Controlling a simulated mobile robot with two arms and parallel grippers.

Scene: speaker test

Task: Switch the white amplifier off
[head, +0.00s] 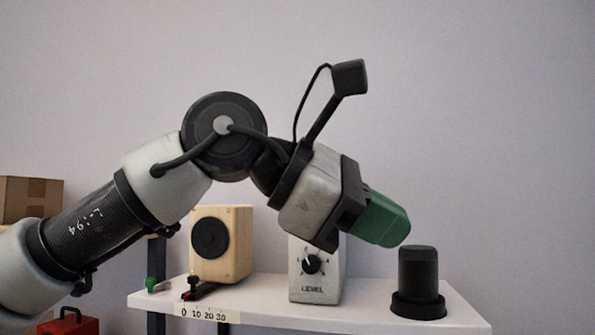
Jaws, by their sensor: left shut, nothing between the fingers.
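The white amplifier (301,283) stands on a white shelf, with a black knob (312,264) on its front above the word LEVEL. A white line marks the knob, but its exact setting is too small to tell. My left gripper (398,236) has green fingers and is shut and empty. In the picture it is above and right of the amplifier, pointing down and right. My wrist hides the amplifier's top. No switch shows on the visible part. My right gripper is not in view.
A black cylinder (418,270) on a round base stands right of the amplifier, just below my fingertips in the picture. A wooden speaker (236,243) stands left, behind a scale strip (203,314). The white shelf (370,315) is bare in front between amplifier and cylinder. A cardboard box (28,198) and red case (72,325) are far left.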

